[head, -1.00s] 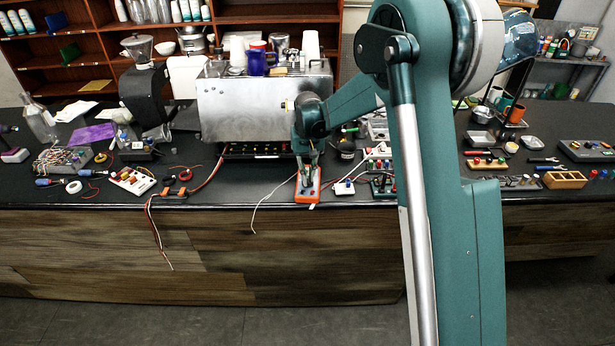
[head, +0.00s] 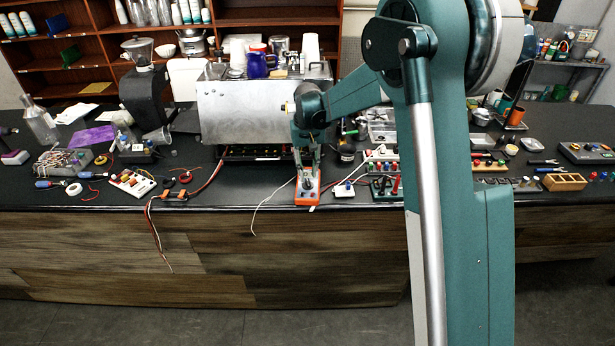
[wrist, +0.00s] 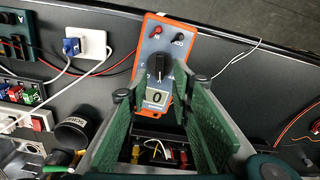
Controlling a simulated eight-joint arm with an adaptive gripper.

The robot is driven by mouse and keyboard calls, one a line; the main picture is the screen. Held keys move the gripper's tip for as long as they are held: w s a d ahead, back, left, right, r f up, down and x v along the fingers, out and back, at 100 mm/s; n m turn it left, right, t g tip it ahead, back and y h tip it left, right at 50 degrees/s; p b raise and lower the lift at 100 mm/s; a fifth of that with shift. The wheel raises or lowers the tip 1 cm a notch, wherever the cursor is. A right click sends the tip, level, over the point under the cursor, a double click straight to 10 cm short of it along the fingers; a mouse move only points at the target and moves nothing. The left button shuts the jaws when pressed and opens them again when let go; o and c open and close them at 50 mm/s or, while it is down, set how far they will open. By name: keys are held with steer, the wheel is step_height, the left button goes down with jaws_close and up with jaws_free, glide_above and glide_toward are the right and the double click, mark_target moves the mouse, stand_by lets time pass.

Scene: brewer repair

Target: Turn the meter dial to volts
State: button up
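The meter (head: 308,198) is a flat orange-edged box with a grey face, lying near the front edge of the bench. In the wrist view the meter (wrist: 178,43) shows a black dial knob (wrist: 158,72), a small display reading 0, and a red and a black jack. My gripper (wrist: 160,91) is open, its two green-padded fingers wide apart over the display end of the meter. The knob shows just past the fingertips, with nothing held. In the head view my gripper (head: 307,163) is just behind the dial. The dial markings are too small to read.
A white switch box (head: 344,190) with a blue plug sits right of the meter. A loose white wire (head: 262,209) hangs over the bench edge at its left. The metal brewer (head: 240,110) stands behind. Coloured terminal strips (head: 381,155) lie to the right.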

mark_target(308, 181)
step_height(308, 181, up, 8)
stand_by(0.5)
steer(key=shift+r, duration=0.1)
steer(key=shift+r, duration=0.1)
steer(key=s+d+r+t+b, duration=0.1)
steer(key=s+d+r, duration=0.3)
steer(key=s, duration=0.3)
steer(key=s+d+r+m+t+b, duration=0.1)
steer(key=s+d+r, duration=0.35)
steer(key=s, duration=0.35)
steer(key=s+d+r+t+b, duration=0.1)
steer(key=s+d+r, duration=0.25)
steer(key=s, duration=0.35)
steer(key=s+d+f+t+b, duration=0.1)
steer(key=s+d+f+t, duration=0.1)
steer(key=s, duration=0.9)
steer(key=s+d+f+m+t+b, duration=0.1)
steer(key=s+d+f, duration=0.4)
steer(key=s, duration=0.7)
steer(key=shift+d+f+t, duration=0.2)
steer(key=shift+d+t, duration=0.4)
steer(key=shift+d, duration=0.05)
